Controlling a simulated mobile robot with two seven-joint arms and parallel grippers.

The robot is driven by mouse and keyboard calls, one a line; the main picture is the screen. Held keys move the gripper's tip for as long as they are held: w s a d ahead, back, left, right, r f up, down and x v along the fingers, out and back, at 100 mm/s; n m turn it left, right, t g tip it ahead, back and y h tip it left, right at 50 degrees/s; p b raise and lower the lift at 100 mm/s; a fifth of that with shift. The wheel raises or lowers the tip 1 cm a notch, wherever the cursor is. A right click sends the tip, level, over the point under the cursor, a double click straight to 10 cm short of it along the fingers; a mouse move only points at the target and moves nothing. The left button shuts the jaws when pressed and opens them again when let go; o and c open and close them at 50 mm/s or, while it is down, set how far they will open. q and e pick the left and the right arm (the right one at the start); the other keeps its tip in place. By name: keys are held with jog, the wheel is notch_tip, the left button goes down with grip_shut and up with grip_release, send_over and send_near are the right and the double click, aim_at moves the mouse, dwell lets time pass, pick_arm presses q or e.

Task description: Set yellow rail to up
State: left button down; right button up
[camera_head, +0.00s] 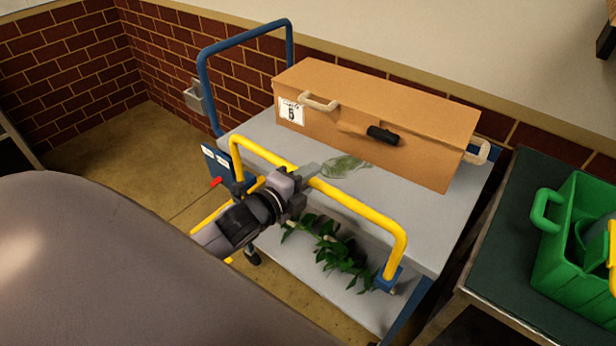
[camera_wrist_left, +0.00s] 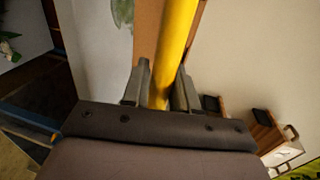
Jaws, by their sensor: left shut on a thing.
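The yellow rail (camera_head: 365,211) stands up along the near side of a grey cart (camera_head: 430,232), its bar above the cart's top. Its right end meets a blue bracket (camera_head: 388,278) at the cart's near right corner. My left gripper (camera_head: 307,176) is shut on the rail's bar, left of its middle. In the left wrist view the rail (camera_wrist_left: 176,40) runs between the two fingers. A red lever (camera_head: 215,182) sticks out beside a blue panel with white labels at the cart's left end. My right gripper is not in view.
A brown case (camera_head: 430,140) with a tag marked 5 lies on the cart's top. Green leafy stems (camera_head: 335,245) lie on the lower shelf. A green crate (camera_head: 575,275) stands on a dark table (camera_head: 515,230) at right. Brick wall closes the back.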

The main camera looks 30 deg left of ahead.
pick_arm(q)
jog(key=shift+w+r, duration=0.15)
jog(key=shift+r, duration=0.4)
jog(key=c, duration=1)
grip_release()
jog(key=shift+f, duration=0.15)
jog(key=shift+f, duration=0.1)
jog(key=shift+s, duration=0.2)
jog(key=shift+s, duration=0.25)
jog(key=v, duration=0.6)
jog(key=shift+s, duration=0.2)
